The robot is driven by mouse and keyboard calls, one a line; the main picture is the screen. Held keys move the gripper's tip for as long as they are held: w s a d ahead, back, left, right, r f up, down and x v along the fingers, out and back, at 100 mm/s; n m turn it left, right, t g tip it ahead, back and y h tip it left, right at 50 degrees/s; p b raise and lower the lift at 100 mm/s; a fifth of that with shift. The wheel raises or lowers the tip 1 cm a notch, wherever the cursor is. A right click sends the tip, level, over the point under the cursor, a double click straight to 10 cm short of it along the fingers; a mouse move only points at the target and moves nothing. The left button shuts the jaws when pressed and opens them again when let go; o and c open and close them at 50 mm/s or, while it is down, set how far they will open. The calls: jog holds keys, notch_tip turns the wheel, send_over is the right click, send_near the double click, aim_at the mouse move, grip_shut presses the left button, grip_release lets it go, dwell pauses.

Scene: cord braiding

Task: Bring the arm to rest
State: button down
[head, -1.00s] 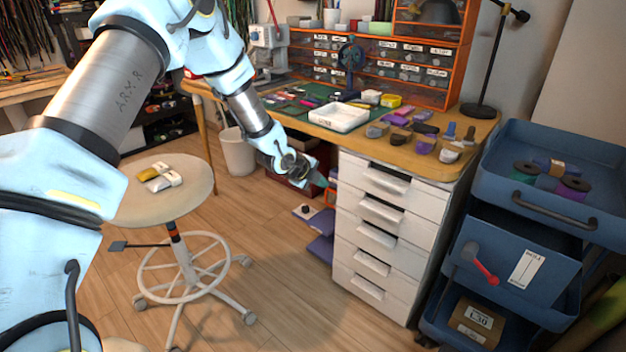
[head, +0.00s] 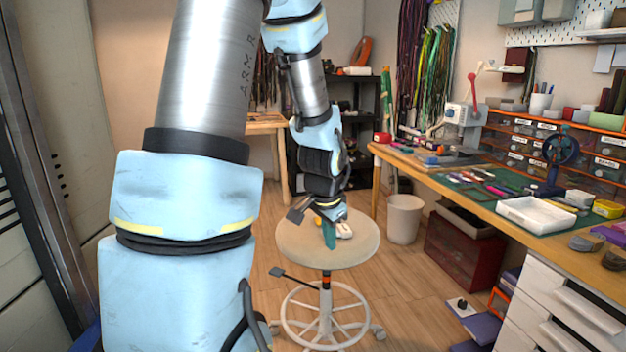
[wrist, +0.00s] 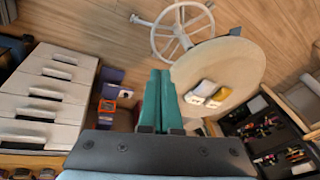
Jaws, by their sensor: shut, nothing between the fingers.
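My gripper (head: 329,234) points down in the head view, in front of the round stool seat (head: 290,243). Its teal fingers are together and hold nothing. In the wrist view the closed fingers (wrist: 162,100) reach out over the floor, with the stool seat (wrist: 240,62) to their right. White and yellow items (wrist: 207,92) lie on the seat; in the head view the fingers partly hide them (head: 344,230). I cannot tell how high the fingers are above the seat.
The workbench (head: 470,192) with a white tray (head: 536,214) stands to the right. A white bin (head: 404,220) and a dark red box (head: 462,258) are beneath it. A white drawer unit (wrist: 45,92) shows in the wrist view. Open wooden floor lies around the stool.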

jog(key=s+a+r+n+g, duration=0.2)
jog(key=s+a+r+n, duration=0.1)
jog(key=s+a+n, duration=0.65)
notch_tip(320, 180, up, 14)
jog(key=s+a+p, duration=0.1)
jog(key=p, duration=1.3)
jog(key=shift+y, duration=0.4)
jog(key=shift+s+f, duration=0.1)
